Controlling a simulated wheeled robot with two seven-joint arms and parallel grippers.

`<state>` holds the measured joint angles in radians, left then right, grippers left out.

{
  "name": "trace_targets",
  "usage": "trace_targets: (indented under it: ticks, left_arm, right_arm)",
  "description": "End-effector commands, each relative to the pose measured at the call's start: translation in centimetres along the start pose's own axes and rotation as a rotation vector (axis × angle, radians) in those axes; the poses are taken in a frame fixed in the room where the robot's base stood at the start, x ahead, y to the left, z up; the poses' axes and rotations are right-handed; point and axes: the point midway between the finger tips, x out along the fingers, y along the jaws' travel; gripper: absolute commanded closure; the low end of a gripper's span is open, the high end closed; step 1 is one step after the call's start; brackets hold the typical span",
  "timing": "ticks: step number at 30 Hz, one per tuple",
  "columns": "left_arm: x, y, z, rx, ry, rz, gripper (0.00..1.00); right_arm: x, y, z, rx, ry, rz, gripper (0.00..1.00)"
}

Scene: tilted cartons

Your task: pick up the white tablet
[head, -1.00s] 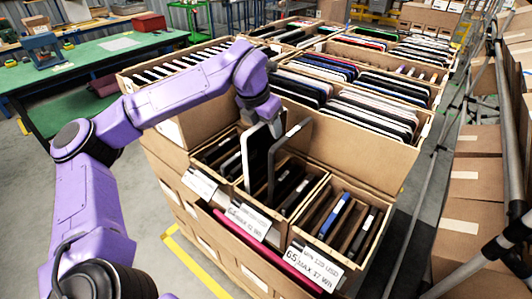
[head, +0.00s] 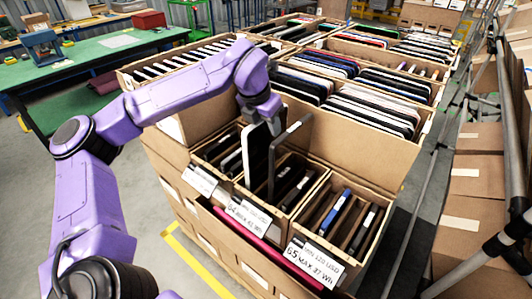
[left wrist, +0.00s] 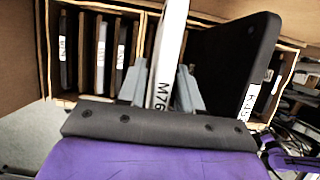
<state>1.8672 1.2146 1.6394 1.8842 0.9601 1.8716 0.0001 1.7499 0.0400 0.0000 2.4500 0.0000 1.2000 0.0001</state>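The white tablet (head: 254,152) stands on edge and tilted in a front carton, its upper part well above the carton's rim. My left gripper (head: 263,113) is at its top edge, coming from above. In the left wrist view the tablet's white edge (left wrist: 172,42), with an "M76" label, runs between the two grey fingers (left wrist: 162,88). The fingers are close on both sides of it; whether they press on it I cannot tell. A dark tablet (head: 283,150) stands right beside it and also shows in the left wrist view (left wrist: 230,62). My right gripper is out of view.
The front cartons hold more dark devices, and one on the right has a blue one (head: 335,212). A tall cardboard wall (head: 345,145) rises behind them. Cartons full of upright tablets (head: 375,108) stand farther back. A green bench (head: 100,55) is at the left.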

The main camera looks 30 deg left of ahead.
Motion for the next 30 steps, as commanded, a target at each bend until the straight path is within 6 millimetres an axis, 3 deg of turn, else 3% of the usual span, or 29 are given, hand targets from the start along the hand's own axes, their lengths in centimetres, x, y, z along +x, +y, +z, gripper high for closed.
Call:
trace_targets:
  ticks: [1, 3, 17, 30]
  left_arm:
    - [0.0, 0.0, 0.0, 0.000, 0.000, 0.000, 0.84]
    - [0.0, 0.0, 0.0, 0.000, 0.000, 0.000, 1.00]
    - [-1.1, 0.0, 0.6, 0.000, -0.006, 0.001, 1.00]
    - [-8.5, 0.0, 3.6, 0.000, -0.006, 0.001, 1.00]
  right_arm:
    - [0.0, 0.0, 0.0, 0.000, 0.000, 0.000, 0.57]
    - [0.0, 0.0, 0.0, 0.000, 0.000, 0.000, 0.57]
    - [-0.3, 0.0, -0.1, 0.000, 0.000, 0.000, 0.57]
    - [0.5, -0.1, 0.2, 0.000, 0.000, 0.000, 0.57]
